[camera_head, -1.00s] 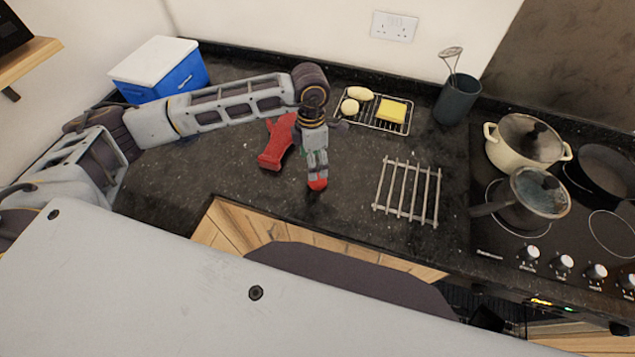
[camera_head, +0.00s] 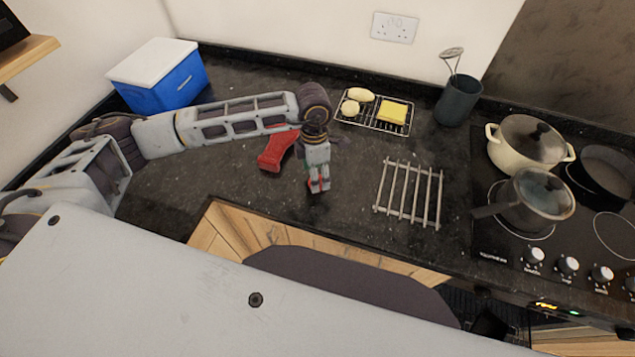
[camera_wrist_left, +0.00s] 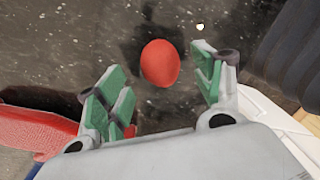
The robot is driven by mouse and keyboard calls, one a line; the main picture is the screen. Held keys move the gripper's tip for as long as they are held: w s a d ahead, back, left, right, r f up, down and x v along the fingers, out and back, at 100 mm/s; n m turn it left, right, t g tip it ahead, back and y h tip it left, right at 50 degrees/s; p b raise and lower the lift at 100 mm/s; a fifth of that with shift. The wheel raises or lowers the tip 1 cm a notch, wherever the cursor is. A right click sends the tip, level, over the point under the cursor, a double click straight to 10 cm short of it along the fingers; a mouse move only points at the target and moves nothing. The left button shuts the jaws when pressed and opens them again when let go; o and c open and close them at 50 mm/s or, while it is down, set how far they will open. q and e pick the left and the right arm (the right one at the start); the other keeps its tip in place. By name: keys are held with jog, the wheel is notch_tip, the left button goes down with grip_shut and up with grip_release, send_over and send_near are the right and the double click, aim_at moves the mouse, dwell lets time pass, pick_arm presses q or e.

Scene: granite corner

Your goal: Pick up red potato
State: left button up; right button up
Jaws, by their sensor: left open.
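The red potato (camera_wrist_left: 160,63) lies on the dark granite counter in the left wrist view, a smooth red oval. It sits between and a little beyond the green-padded fingertips of my left gripper (camera_wrist_left: 163,95), which is open. No finger clearly touches it. In the head view my left gripper (camera_head: 318,185) points down over the counter, with a bit of red showing between its fingers. Most of the potato is hidden there. My right gripper is not in view.
A red mitt-like item (camera_head: 276,152) lies just left of the gripper; its edge shows in the wrist view (camera_wrist_left: 35,135). A metal trivet (camera_head: 408,192) is to the right. A wire rack (camera_head: 372,126) with a yellow sponge (camera_head: 393,112) stands behind. A blue cooler (camera_head: 165,88) is back left.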

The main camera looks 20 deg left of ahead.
pick_arm(q)
jog(key=shift+s+d+f+b, duration=0.15)
jog(key=shift+f+b, duration=0.25)
jog(key=shift+f, duration=1.05)
jog(key=c, duration=1.1)
jog(key=shift+r, duration=0.15)
jog(key=shift+r+p, duration=2)
jog(key=shift+r, duration=2.95)
jog(key=shift+c, duration=0.2)
